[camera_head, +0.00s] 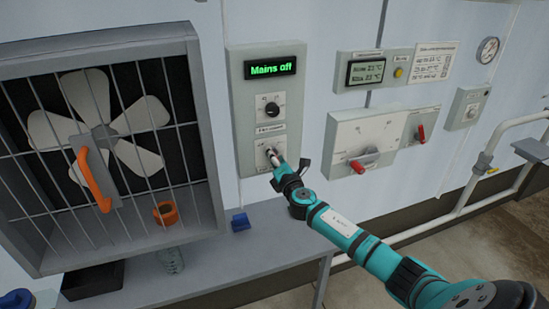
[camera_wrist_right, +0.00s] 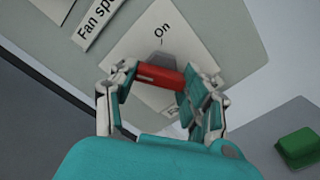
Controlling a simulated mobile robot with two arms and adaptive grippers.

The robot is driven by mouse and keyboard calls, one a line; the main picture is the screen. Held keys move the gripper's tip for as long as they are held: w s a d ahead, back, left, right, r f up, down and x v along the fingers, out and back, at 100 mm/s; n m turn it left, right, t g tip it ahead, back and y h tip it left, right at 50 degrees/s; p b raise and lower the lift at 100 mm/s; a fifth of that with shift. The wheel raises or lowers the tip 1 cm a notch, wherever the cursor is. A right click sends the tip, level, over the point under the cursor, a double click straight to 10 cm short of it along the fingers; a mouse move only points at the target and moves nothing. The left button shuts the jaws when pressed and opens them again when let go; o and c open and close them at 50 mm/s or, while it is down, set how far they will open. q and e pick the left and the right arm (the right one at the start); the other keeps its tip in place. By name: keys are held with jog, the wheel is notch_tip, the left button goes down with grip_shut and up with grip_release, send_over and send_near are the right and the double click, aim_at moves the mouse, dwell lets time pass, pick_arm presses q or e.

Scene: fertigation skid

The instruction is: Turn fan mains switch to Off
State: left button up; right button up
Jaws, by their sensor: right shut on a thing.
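The fan mains switch shows in the right wrist view as a red handle (camera_wrist_right: 160,77) on a white plate with the word "On" beside it. A second label on the plate is mostly hidden by my fingers. My right gripper (camera_head: 275,160) is at the lower part of the grey fan control panel (camera_head: 240,98). In the right wrist view its fingers (camera_wrist_right: 160,88) are shut on the red handle from both sides. My left gripper is not in view.
A black knob (camera_head: 270,110) sits above the switch. A caged fan (camera_head: 105,130) is at the left. To the right are a box with red handles (camera_head: 365,158) and white pipes (camera_head: 480,165). A grey bench (camera_head: 255,250) below holds small items.

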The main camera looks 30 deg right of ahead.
jog(key=shift+f+n, duration=0.1)
jog(key=shift+n, duration=1.5)
jog(key=o, duration=1.2)
jog(key=v, duration=1.2)
jog(key=shift+s, duration=0.1)
